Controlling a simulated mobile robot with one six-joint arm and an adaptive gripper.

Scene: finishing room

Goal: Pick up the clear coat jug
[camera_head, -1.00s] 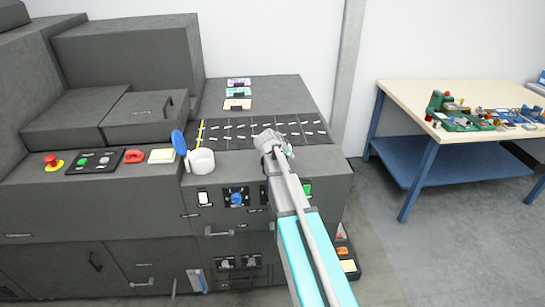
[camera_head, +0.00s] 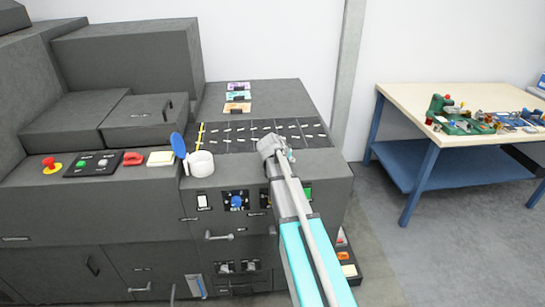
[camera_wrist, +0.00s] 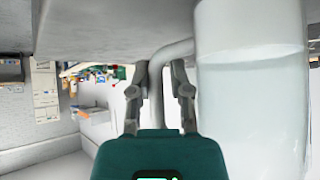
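A large translucent whitish cylinder, which looks like the clear coat jug (camera_wrist: 250,110), fills the right of the wrist view. A pale curved handle (camera_wrist: 157,75) runs from its side. My gripper (camera_wrist: 157,80) has a finger on each side of this handle, with gaps showing, so it looks open. Whether either finger touches the handle I cannot tell. In the head view, my gripper (camera_head: 284,155) is over the front right of the dark machine top. I cannot make out the jug there; my arm may hide it.
Small coloured items (camera_head: 238,97) lie behind. A workbench (camera_head: 400,98) with tools stands at the right, with open floor in front.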

